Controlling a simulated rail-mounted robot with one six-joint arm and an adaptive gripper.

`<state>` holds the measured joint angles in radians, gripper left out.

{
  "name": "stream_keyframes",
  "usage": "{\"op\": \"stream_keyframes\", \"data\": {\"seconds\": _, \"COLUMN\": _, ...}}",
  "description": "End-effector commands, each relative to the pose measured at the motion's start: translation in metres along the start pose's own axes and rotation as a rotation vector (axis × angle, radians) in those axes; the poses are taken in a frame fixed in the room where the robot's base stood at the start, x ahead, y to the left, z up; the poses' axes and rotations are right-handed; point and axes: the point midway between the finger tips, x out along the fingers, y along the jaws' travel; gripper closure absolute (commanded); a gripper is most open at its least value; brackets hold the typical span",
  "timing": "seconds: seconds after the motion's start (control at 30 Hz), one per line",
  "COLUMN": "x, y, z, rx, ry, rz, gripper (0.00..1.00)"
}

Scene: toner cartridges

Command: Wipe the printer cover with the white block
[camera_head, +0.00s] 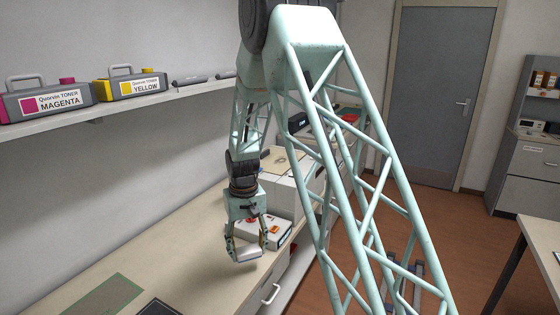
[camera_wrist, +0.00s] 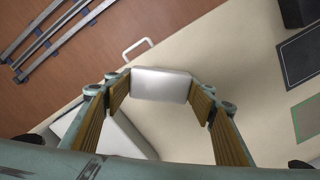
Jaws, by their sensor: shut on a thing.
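My gripper (camera_head: 247,243) is shut on the white block (camera_head: 247,253) and holds it low over the counter, near its front edge. In the wrist view the white block (camera_wrist: 161,84) sits between the two fingertips. Whether it touches the counter I cannot tell. A large off-white machine (camera_head: 284,184), which looks like the printer, stands behind my gripper on the counter. My arm hides part of it, and I cannot make out which part is its cover.
A white box with red marks (camera_head: 276,232) lies close behind my gripper. The counter (camera_head: 190,270) is bare to the left, up to a green-edged mat (camera_head: 106,297) and a dark mat (camera_head: 158,307). Magenta (camera_head: 45,101) and yellow (camera_head: 133,85) toners stand on a wall shelf.

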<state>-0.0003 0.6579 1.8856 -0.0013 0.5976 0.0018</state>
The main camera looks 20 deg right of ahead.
Motion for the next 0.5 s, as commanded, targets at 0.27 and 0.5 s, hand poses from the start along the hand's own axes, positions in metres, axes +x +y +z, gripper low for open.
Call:
{"op": "stream_keyframes", "data": {"seconds": 0.27, "x": -0.026, "y": 0.0, "z": -0.01, "rx": 0.051, "ry": 0.004, "rz": 0.0, "gripper": 0.58}}
{"op": "stream_keyframes", "data": {"seconds": 0.5, "x": -0.081, "y": 0.0, "z": -0.026, "rx": 0.172, "ry": 0.006, "rz": 0.0, "gripper": 0.58}}
